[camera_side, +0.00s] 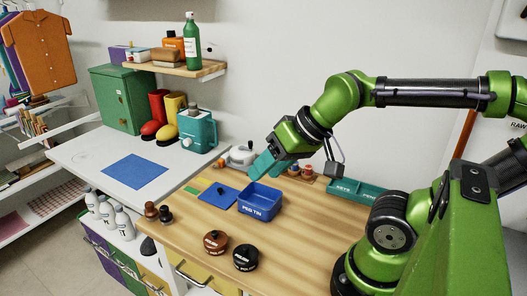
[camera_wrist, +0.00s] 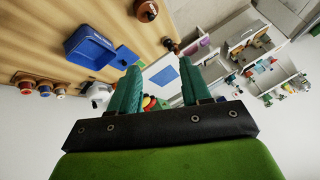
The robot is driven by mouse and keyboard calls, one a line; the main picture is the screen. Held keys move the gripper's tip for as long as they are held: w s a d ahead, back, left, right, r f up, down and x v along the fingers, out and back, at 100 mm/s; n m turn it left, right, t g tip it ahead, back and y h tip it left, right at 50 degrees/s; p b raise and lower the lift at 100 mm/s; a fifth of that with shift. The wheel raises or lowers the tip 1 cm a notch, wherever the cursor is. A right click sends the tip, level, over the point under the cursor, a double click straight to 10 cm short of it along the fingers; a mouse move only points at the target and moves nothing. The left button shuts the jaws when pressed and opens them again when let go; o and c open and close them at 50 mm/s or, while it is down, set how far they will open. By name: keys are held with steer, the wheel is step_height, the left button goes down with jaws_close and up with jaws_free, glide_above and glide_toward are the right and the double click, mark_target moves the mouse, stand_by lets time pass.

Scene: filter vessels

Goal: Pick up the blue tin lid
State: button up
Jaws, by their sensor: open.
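The blue tin lid (camera_side: 212,198) lies flat on the wooden table, left of the open blue tin (camera_side: 262,209) marked PEG TIN. A small dark knob (camera_side: 220,190) shows on the lid. In the wrist view the lid (camera_wrist: 124,57) lies beside the tin (camera_wrist: 90,50). My gripper (camera_side: 264,168) is open and empty, with teal fingers, raised above the table behind the tin and up to the right of the lid. Its two fingers (camera_wrist: 160,65) stand apart in the wrist view, with the lid outside the gap, to the left.
Two round jars, brown (camera_side: 215,242) and black (camera_side: 245,257), stand near the front edge. Two small knobbed pieces (camera_side: 158,213) stand at the left edge. A teal tray (camera_side: 357,191) lies behind at right. A white table with a blue mat (camera_side: 135,171) adjoins at left.

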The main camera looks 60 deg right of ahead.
steer(key=m+g+h, duration=0.3)
steer(key=m+g, duration=0.2)
steer(key=g, duration=0.1)
glide_above(220, 189)
step_height(220, 189, down, 18)
steer(key=shift+w+d+r, duration=0.1)
steer(key=shift+r, duration=0.1)
steer(key=shift+f, duration=2.75)
